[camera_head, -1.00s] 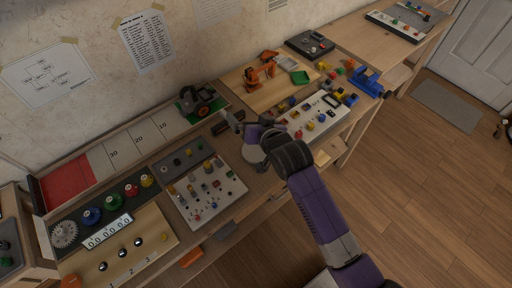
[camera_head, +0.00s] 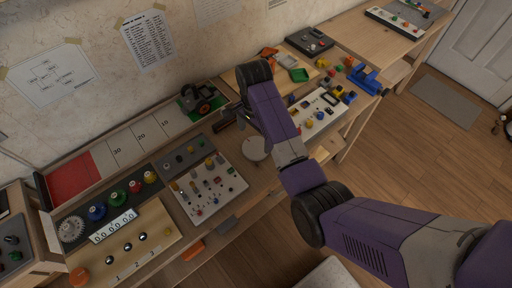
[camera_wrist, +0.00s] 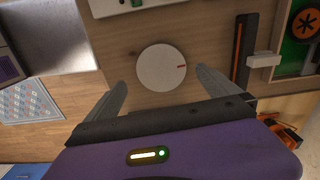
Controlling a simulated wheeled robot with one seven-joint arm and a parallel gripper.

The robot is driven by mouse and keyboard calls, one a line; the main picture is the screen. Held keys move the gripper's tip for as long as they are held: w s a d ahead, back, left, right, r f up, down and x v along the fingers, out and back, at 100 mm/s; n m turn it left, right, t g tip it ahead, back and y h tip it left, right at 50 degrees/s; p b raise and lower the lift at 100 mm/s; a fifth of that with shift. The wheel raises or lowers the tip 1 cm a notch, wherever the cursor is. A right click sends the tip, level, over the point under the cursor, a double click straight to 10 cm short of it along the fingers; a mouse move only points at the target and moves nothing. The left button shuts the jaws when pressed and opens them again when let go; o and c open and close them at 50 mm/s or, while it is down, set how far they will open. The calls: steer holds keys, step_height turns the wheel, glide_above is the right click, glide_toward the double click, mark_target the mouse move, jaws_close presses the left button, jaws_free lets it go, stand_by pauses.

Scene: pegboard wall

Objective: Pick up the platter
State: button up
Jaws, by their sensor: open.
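The platter, a round whitish disc (camera_head: 255,149), lies on the bare wooden bench between the two control panels. In the wrist view the platter (camera_wrist: 161,70) shows flat, with a small red mark on its right side. My gripper (camera_wrist: 161,82) is open, one finger to the lower left and one to the lower right of the platter in the picture. Nothing is between the fingers that I can see held. The gap between fingertips and platter is hard to judge. In the head view my arm hides most of the gripper.
A panel with knobs and switches (camera_head: 207,188) stands left of the platter. Another panel (camera_head: 321,113) stands to its right. A dark bar with an orange stripe (camera_wrist: 239,52) lies right of the platter in the wrist view. The bench's front edge is close.

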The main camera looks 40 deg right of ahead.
mark_target(255, 148)
step_height(255, 148, down, 6)
steer(key=shift+d+f+p, duration=0.15)
steer(key=shift+f+p, duration=0.1)
steer(key=shift+p, duration=0.2)
steer(key=c, duration=1.1)
steer(key=shift+r, duration=0.1)
step_height(255, 148, up, 20)
steer(key=p, duration=0.5)
